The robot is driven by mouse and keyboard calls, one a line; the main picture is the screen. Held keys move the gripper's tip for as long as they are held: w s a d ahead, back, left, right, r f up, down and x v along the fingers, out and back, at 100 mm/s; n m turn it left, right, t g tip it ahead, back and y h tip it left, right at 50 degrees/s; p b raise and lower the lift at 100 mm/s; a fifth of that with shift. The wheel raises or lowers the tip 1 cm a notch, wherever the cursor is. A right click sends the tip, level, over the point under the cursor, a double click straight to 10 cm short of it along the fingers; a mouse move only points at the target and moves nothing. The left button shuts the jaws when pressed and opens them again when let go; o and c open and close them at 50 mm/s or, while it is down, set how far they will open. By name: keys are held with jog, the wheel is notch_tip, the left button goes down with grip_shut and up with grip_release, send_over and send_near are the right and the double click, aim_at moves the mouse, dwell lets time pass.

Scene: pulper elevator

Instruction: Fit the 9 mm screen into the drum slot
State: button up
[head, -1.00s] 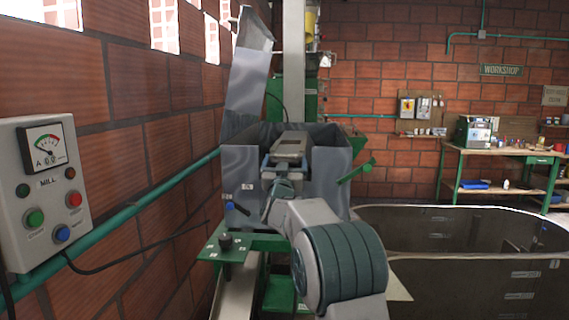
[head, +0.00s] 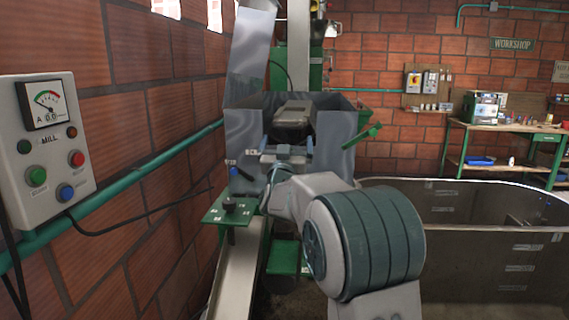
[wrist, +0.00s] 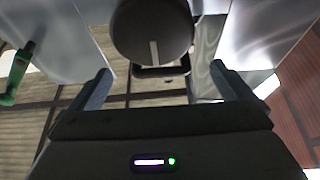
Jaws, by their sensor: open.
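The mill housing (head: 242,128) is an open box of bare metal with a raised metal flap. Inside it is a dark grey rounded body (head: 292,122), perhaps the drum; its slot cannot be made out. My gripper (head: 287,143) is at the near side of this body, fingers apart. In the wrist view my gripper (wrist: 160,78) is open, with nothing clearly held. A dark round part (wrist: 150,28) with a pale bar lies just beyond the fingertips, above a dark loop-like frame (wrist: 162,72). I cannot identify the 9 mm screen in any view.
A green-handled lever (head: 362,136) sticks out from the housing's right side. A green bracket plate (head: 229,211) with a dark knob stands at front left. The MILL control box (head: 48,150) is on the left wall. A large metal tank (head: 450,240) fills the right. A workbench (head: 505,128) stands behind.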

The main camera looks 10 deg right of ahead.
jog(key=b+v, duration=0.1)
jog(key=v, duration=0.4)
jog(key=shift+s+a, duration=0.1)
jog(key=shift+s, duration=0.2)
